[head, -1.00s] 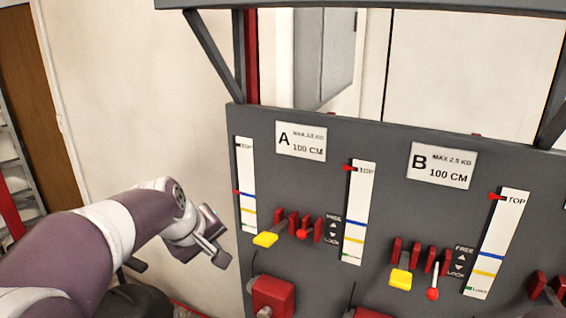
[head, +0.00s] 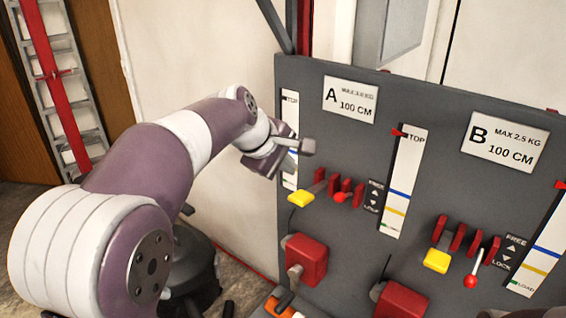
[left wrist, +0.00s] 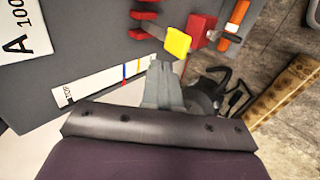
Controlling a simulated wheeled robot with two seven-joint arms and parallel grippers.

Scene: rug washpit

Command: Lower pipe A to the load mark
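Placard A (head: 349,100) is on the grey board. Below it are a yellow-tipped lever (head: 301,197) and a red-knobbed lever (head: 340,197) between red plates, beside FREE/LOCK marks. The white scale (head: 408,165) to their right has a red pointer (head: 399,133) at TOP. Another scale (head: 291,104) to their left is partly covered by my left gripper (head: 308,147). That gripper appears shut and empty, above and apart from the yellow tip. In the left wrist view the fingers (left wrist: 163,82) point towards the yellow tip (left wrist: 177,43). Pipe A itself cannot be made out.
Placard B (head: 506,143) has its own yellow lever (head: 437,260) and red-knobbed lever (head: 471,281) on the right. A red box (head: 305,258) with a crank juts out below A's levers. A ladder (head: 65,100) stands at the far left.

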